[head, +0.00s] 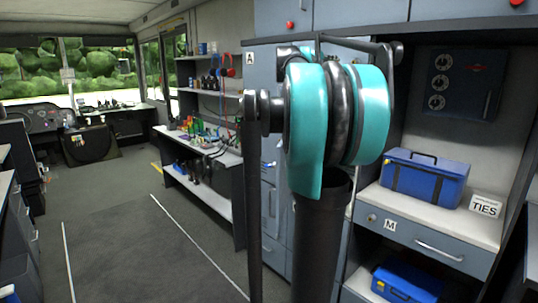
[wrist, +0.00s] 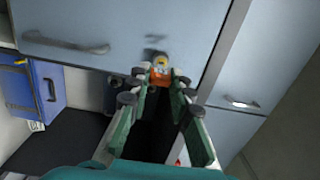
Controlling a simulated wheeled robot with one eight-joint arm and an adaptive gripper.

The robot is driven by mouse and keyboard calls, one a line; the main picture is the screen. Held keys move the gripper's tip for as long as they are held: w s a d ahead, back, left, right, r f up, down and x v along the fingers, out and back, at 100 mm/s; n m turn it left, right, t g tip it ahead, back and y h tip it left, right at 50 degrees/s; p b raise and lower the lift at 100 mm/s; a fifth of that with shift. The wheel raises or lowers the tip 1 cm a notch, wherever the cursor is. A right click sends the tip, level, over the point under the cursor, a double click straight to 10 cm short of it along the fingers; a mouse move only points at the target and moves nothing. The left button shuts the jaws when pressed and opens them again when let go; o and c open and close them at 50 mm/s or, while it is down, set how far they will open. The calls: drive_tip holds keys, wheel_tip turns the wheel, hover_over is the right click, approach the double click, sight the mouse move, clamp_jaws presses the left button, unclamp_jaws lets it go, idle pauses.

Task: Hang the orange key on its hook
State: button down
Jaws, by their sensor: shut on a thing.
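The orange key (wrist: 160,77) shows in the wrist view as a small orange piece with a yellowish end, between the fingertips. My gripper (wrist: 159,84) is shut on it, with the fingers pointing toward a grey-blue cabinet front (wrist: 120,22). I cannot tell how far the key is from that front. In the head view my arm fills the middle, and the gripper and key are hidden. I cannot make out a key hook in either view.
In the wrist view a dark handle (wrist: 65,43) is on the cabinet front, and a blue case (wrist: 42,85) is at left. In the head view a blue toolbox (head: 425,178) sits on the right counter beside a TIES sign (head: 486,206). The floor (head: 130,230) at left is clear.

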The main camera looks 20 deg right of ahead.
drive_tip(key=w+a+f+n+t+y, duration=0.3)
drive_tip(key=w+a+f+t+y, duration=0.1)
drive_tip(key=w+a+f, duration=0.55)
drive_tip(key=w+a+f+n+t+y, duration=0.4)
drive_tip(key=w+a+f, duration=0.3)
drive_tip(key=w+f, duration=0.45)
drive_tip(key=s+a+f+n+t+y, duration=0.1)
drive_tip(key=a+f+y, duration=0.3)
drive_tip(key=a+f, duration=0.7)
drive_tip(key=s+a+f+n+t+y, duration=0.1)
drive_tip(key=a+f+n+y, duration=0.3)
drive_tip(key=a+f, duration=0.6)
drive_tip(key=shift+s+a+f+n, duration=0.35)
drive_tip(key=shift+s+f, duration=0.35)
drive_tip(key=shift+f, duration=3.8)
drive_tip(key=shift+s, duration=0.1)
